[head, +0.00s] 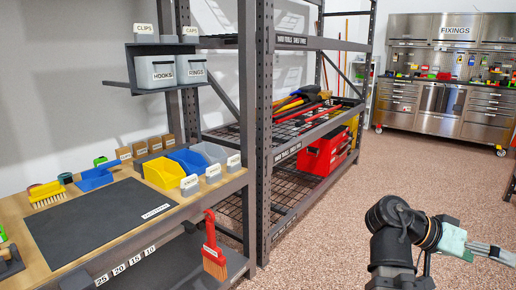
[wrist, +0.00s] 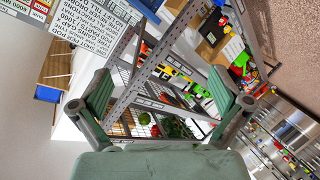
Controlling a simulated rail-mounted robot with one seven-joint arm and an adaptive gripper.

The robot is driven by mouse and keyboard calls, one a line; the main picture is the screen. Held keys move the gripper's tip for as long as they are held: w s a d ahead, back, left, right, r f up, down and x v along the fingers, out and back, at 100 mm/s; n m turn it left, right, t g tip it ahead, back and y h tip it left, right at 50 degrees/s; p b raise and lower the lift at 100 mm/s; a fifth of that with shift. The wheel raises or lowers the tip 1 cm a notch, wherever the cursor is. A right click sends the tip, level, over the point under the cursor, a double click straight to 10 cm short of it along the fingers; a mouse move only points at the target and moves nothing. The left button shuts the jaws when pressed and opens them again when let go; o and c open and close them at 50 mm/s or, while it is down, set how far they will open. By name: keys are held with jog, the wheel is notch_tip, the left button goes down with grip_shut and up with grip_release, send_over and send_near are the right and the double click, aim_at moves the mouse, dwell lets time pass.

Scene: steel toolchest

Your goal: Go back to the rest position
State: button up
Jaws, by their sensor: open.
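My gripper (head: 490,250) is at the lower right of the head view, over the open speckled floor and pointing to the right. In the wrist view its two green finger pads (wrist: 163,76) stand wide apart with nothing between them. My gripper touches nothing that I can see. It is well clear of the workbench (head: 90,265) on the left and the steel toolchest (head: 438,122) at the back.
A dark shelving rack (head: 264,130) stands beyond the bench, with a red toolbox (head: 322,155) on its lower shelf. A red-handled brush (head: 213,255) hangs at the bench's front edge. Yellow and blue bins (head: 164,173) sit on the bench. The floor (head: 330,230) between is clear.

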jog(key=w+f+n+t+p, duration=0.2)
jog(key=w+f+n+p, duration=0.2)
jog(key=w+f, duration=0.25)
jog(key=w+a+f+n+y+p, duration=0.1)
jog(key=a+f+n+y+p, duration=0.1)
jog(key=a+f+p, duration=0.35)
jog(key=w+a+f+n+t+y+p, duration=0.1)
jog(key=w+a+f+n+y+p, duration=0.15)
jog(key=f, duration=0.65)
jog(key=w+a+f+n+y+p, duration=0.1)
jog(key=a+f+n+y+p, duration=0.2)
jog(key=f, duration=0.4)
jog(key=s+a+f+n+g+y+p, duration=0.25)
jog(key=s+a+f+p, duration=0.45)
jog(key=s+a+f, duration=0.35)
jog(key=s+a+f+g+y+p, duration=0.2)
jog(key=s+a+p, duration=0.4)
jog(key=s+a, duration=0.4)
jog(key=s+f+y, duration=0.1)
jog(key=s+f, duration=0.1)
jog(key=s, duration=0.2)
jog(key=shift+s+f+y+p, duration=0.2)
jog(key=shift+y+p, duration=0.1)
jog(key=shift+p, duration=0.05)
